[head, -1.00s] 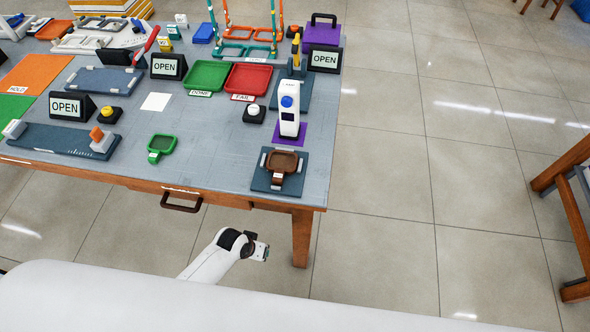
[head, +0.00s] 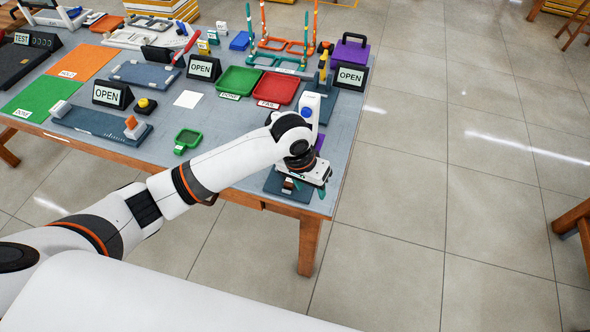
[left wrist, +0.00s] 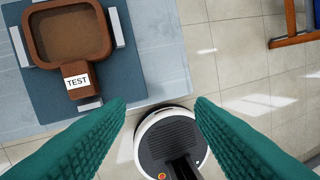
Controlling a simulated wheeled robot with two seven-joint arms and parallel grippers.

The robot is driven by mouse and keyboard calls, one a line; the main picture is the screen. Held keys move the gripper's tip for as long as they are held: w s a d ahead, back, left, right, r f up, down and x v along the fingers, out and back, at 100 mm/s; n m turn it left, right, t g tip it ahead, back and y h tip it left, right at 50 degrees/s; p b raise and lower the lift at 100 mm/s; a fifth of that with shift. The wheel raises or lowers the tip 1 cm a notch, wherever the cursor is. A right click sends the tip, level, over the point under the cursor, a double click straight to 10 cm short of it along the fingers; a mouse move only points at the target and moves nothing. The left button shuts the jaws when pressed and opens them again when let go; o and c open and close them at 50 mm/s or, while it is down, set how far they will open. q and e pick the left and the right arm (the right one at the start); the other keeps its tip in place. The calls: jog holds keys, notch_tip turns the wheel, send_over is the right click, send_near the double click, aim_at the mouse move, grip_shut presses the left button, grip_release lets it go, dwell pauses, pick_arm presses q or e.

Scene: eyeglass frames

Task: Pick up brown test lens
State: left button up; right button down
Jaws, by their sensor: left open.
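The brown test lens (left wrist: 70,38) is a square brown frame with a short handle marked TEST. It lies flat on a dark blue-grey fixture (left wrist: 133,72) between light grey blocks, at the table's front right corner. In the head view my left gripper (head: 303,188) hangs over this fixture and hides most of the lens; only a small brown part shows. In the left wrist view the green fingers of my left gripper (left wrist: 160,104) are wide apart with nothing between them. The lens handle is up and left of the fingertips, not between them. My right gripper is out of view.
A white device with a blue knob (head: 307,111) stands close behind my left gripper. A green lens (head: 187,141) lies to the left. Green (head: 239,81) and red (head: 276,88) trays sit further back. The table's right edge is near, with open floor beyond.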

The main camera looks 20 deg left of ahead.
pick_arm(q)
notch_tip(320, 180, up, 7)
jog(key=n+g+y, duration=0.1)
jog(key=n+y, duration=0.1)
send_over(290, 180)
jog(key=f, duration=0.6)
jog(key=shift+w+a+f+p, duration=0.2)
jog(key=shift+w+p, duration=0.05)
jog(key=shift+p, duration=0.15)
jog(key=f, duration=0.4)
jog(key=shift+s+d+f+p, duration=0.1)
jog(key=shift+s+d+p, duration=0.1)
jog(key=shift+s+p, duration=0.15)
jog(key=shift+f, duration=0.55)
grip_shut()
